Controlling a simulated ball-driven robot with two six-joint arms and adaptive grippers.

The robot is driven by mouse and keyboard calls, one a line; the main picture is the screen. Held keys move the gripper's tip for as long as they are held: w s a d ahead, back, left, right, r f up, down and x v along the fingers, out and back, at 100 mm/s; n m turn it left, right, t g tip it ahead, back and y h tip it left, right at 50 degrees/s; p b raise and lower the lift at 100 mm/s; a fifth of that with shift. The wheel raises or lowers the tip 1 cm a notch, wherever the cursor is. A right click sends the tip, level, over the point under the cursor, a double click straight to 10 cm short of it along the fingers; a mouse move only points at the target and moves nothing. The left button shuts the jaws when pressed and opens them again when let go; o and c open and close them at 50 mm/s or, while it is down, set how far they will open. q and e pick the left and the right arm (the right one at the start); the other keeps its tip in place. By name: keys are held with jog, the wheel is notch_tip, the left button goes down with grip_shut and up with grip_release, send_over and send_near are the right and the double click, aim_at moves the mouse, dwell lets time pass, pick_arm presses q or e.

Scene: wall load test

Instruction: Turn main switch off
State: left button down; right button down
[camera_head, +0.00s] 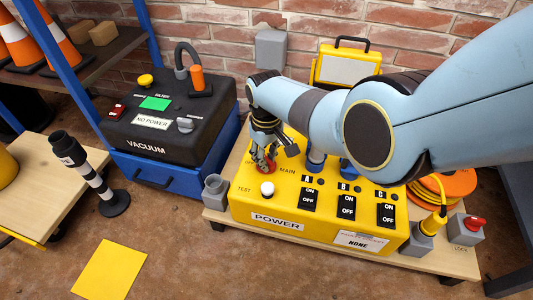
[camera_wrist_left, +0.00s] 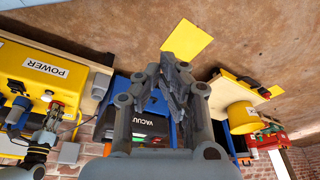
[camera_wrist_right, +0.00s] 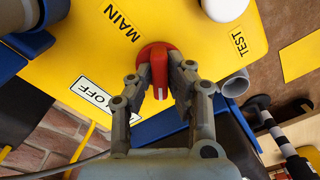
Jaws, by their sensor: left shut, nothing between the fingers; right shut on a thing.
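The yellow power box (camera_head: 320,225) stands on a low wooden platform in the head view. Its red main switch (camera_wrist_right: 158,62) shows in the right wrist view, a knob with a white mark beside the word MAIN. My right gripper (camera_wrist_right: 159,84) is shut on this knob, a finger on each side. A white OFF label (camera_wrist_right: 95,96) lies left of the knob, partly hidden. In the head view my right gripper (camera_head: 263,163) covers most of the switch. My left gripper (camera_wrist_left: 177,65) is shut and empty in the left wrist view, apart from the box; the head view does not show it.
A white TEST button (camera_head: 267,188) and three black ON/OFF switches (camera_head: 346,206) sit on the box. The black vacuum unit (camera_head: 160,125) stands left. A grey lock station (camera_head: 465,230) is at right.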

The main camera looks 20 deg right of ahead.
jog(key=n, duration=0.3)
jog(key=shift+n+p, duration=0.3)
jog(key=shift+p, duration=0.05)
jog(key=n, duration=0.2)
jog(key=shift+n, duration=0.7)
pick_arm(q)
jog(key=shift+s+a+f+g, duration=0.15)
jog(key=shift+s+f, duration=0.15)
jog(key=shift+f, duration=0.2)
jog(key=shift+s+a+f+g, duration=0.15)
jog(key=shift+s+f, duration=0.1)
jog(key=shift+f, duration=0.25)
pick_arm(e)
jog(key=shift+n, duration=0.3)
jog(key=c, duration=1.3)
grip_release()
pick_arm(q)
jog(key=shift+w, duration=0.1)
pick_arm(e)
jog(key=shift+r, duration=0.1)
notch_tip(320, 180, up, 12)
jog(key=shift+f, duration=0.1)
